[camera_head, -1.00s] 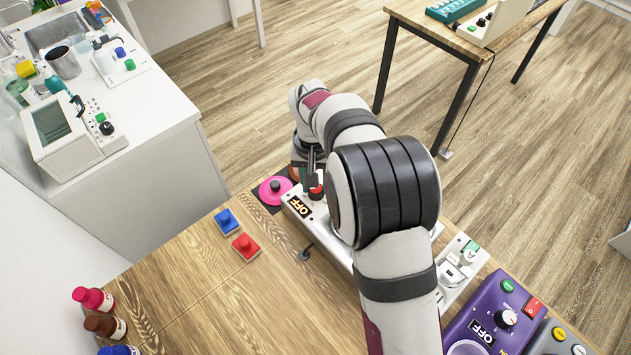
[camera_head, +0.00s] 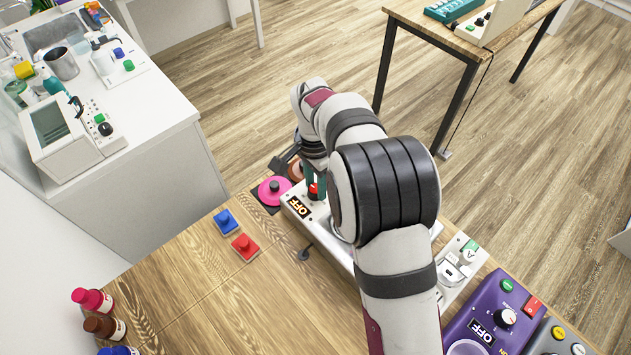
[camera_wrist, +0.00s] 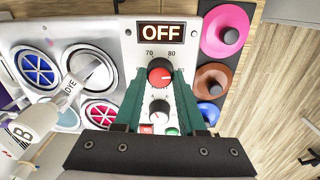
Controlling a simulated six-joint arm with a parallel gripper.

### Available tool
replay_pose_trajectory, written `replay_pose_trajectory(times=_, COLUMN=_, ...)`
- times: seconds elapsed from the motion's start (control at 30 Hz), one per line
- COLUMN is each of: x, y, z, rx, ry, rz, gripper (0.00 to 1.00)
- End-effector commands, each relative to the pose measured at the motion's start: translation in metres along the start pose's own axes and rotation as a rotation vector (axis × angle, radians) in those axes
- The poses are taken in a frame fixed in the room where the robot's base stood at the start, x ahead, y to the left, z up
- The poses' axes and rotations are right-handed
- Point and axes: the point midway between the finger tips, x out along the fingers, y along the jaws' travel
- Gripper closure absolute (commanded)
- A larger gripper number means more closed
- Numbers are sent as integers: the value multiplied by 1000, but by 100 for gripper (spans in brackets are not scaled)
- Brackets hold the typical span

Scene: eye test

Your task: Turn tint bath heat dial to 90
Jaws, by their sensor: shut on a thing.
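The tint bath panel (camera_wrist: 130,55) is white, with a lit display reading OFF (camera_wrist: 161,32). Below the display is a red dial (camera_wrist: 160,72) with 70 and 80 printed above it. The red dial also shows in the head view (camera_head: 313,190), at the panel's far end. My gripper (camera_wrist: 160,78) has a green finger on each side of the red dial and is shut on it. The dial's exact pointer direction is too small to tell.
Pink, brown and blue knobs (camera_wrist: 229,36) stand right beside the panel. Blue and red buttons (camera_head: 226,222) and a purple device (camera_head: 495,318) are on the table.

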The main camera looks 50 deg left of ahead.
Motion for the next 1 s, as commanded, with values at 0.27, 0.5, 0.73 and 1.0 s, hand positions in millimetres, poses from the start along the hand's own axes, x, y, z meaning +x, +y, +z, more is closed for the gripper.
replay_pose_trajectory(times=0.27, x=0, y=1, z=1, rx=70, ry=-5, rz=3, gripper=100)
replay_pose_trajectory(times=0.5, x=0, y=1, z=1, rx=81, ry=-6, rz=3, gripper=100)
replay_pose_trajectory(times=0.73, x=0, y=1, z=1, rx=80, ry=-6, rz=3, gripper=100)
replay_pose_trajectory(times=1.0, x=0, y=0, z=0, rx=78, ry=-4, rz=2, gripper=30)
